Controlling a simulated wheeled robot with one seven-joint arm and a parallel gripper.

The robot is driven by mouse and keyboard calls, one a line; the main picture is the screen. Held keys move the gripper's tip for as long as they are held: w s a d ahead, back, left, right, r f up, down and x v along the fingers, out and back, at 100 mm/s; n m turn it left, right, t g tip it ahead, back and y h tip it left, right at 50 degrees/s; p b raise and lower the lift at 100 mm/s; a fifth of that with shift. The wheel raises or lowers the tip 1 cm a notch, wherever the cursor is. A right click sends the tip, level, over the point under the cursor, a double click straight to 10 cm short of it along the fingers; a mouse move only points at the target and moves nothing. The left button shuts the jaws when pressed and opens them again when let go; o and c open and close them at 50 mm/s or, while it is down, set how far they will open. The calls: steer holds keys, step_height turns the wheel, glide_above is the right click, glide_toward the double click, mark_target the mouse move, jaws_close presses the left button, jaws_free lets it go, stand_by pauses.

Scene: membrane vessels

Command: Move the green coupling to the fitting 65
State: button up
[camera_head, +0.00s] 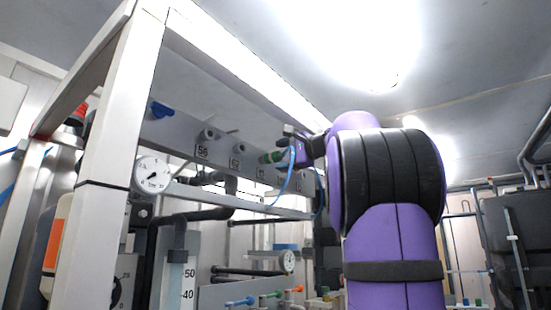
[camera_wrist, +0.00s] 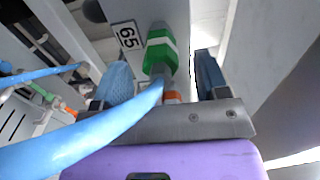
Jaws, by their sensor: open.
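The green coupling (camera_wrist: 160,50) sits at the end of a grey fitting on the pale rail, with the number plate 65 (camera_wrist: 128,37) beside it. In the head view the green coupling (camera_head: 271,157) is at the rail's near face, left of my gripper (camera_head: 293,148). In the wrist view my gripper (camera_wrist: 163,75) is open, with one finger on each side of the coupling's line and a gap to each. A blue hose (camera_wrist: 100,130) runs from the coupling's lower end across the front of the gripper. The hose partly hides the left finger and the coupling's lower end.
The rail carries more numbered fittings, such as 56 (camera_head: 202,151) and 62 (camera_head: 235,163), and a blue coupling (camera_head: 160,110). A pressure gauge (camera_head: 153,174) and a white frame post (camera_head: 118,160) stand at the left. Coloured couplings (camera_head: 270,295) sit lower down.

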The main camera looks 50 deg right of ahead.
steer(key=s, duration=0.7)
steer(key=shift+s+d, duration=0.25)
steer(key=shift+d, duration=0.05)
steer(key=w+a+f+n+g+y, duration=0.1)
steer(key=w+a+f+n+g, duration=0.2)
steer(key=a+f, duration=0.85)
steer(key=a+f+n+g+y, duration=0.1)
steer(key=a+f+n+g, duration=0.35)
steer(key=a+f, duration=0.7)
steer(key=s+a+f+n+g+h, duration=0.1)
steer(key=s+a+f+n, duration=0.2)
steer(key=f, duration=0.6)
steer(key=s+a+f+n+g+h, duration=0.1)
steer(key=s+a+f+n+g, duration=0.1)
steer(key=s+f, duration=0.3)
steer(key=s+a+f+n+g+h, duration=0.1)
steer(key=s+a+f+n+g, duration=0.1)
steer(key=f, duration=1.1)
steer(key=s+a+n, duration=0.1)
steer(key=s+n, duration=0.1)
steer(key=shift+a+f+n+h, duration=0.25)
steer(key=shift+a+n+h, duration=0.05)
steer(key=shift+n, duration=0.05)
